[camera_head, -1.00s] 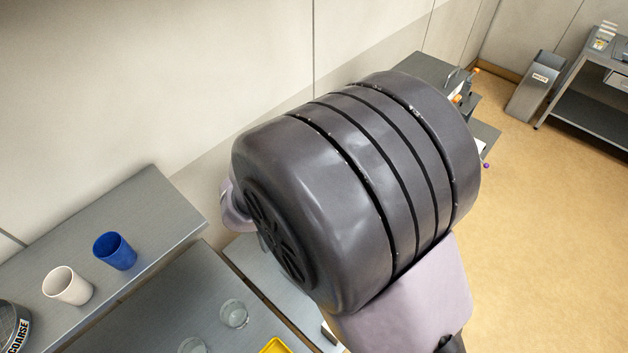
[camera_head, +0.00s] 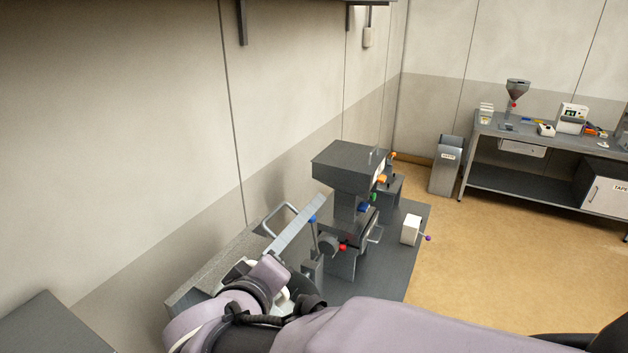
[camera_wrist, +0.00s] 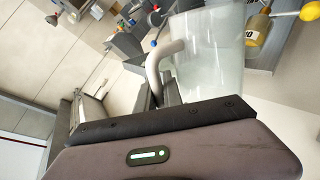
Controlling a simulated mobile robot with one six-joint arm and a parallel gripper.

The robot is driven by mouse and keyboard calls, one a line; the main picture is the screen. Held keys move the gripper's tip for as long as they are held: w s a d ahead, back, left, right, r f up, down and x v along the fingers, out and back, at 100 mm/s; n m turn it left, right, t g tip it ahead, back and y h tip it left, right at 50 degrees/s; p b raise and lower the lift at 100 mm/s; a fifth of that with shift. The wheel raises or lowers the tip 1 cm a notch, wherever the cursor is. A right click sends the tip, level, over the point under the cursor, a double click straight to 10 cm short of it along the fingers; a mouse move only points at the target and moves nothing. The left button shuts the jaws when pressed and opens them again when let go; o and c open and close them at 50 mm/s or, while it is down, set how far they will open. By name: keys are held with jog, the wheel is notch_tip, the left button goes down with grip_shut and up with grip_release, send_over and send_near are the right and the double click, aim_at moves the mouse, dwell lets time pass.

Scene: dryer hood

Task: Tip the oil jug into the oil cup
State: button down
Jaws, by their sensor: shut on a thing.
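In the wrist view a clear, see-through jug (camera_wrist: 212,50) with a pale curved handle (camera_wrist: 163,62) is close in front of the camera. My gripper (camera_wrist: 164,92) is shut on the handle, and the jug looks tilted in this rolled picture. I cannot make out any oil level in it. In the head view my arm covers the gripper and most of what it holds; only some white parts show beside the wrist. I cannot pick out the oil cup for sure in either view.
A grey machine (camera_head: 345,165) with coloured knobs stands on a dark bench (camera_head: 395,275), close beyond my wrist. A white box (camera_head: 411,229) with a purple-tipped lever is to its right. A yellowish labelled bottle (camera_wrist: 258,30) is beyond the jug. The floor at right is open.

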jog(key=shift+s+d+f+m+t+y+b, duration=0.3)
jog(key=shift+d+f+m+t+y+b, duration=0.1)
jog(key=shift+b, duration=0.7)
jog(key=shift+d+m+t+y+b, duration=0.2)
jog(key=shift+m+t+y+b, duration=0.15)
jog(key=shift+b, duration=0.85)
jog(key=f+m+t+y+b, duration=0.1)
jog(key=b, duration=0.4)
jog(key=f+m+b, duration=0.1)
jog(key=b, duration=0.4)
jog(key=shift+s+d+m+t+y, duration=0.15)
jog(key=shift+d+m+t+y, duration=0.1)
jog(key=shift+m+t+y, duration=0.1)
jog(key=f+m+t+b, duration=0.1)
jog(key=b, duration=0.5)
jog(key=f+m+t+y+b, duration=0.1)
jog(key=f+b, duration=0.1)
jog(key=b, duration=0.4)
jog(key=shift+a+m, duration=0.3)
jog(key=shift+a, duration=0.1)
jog(key=shift+w+a+m+b, duration=0.1)
jog(key=shift+w+m+b, duration=0.15)
jog(key=shift+b, duration=0.9)
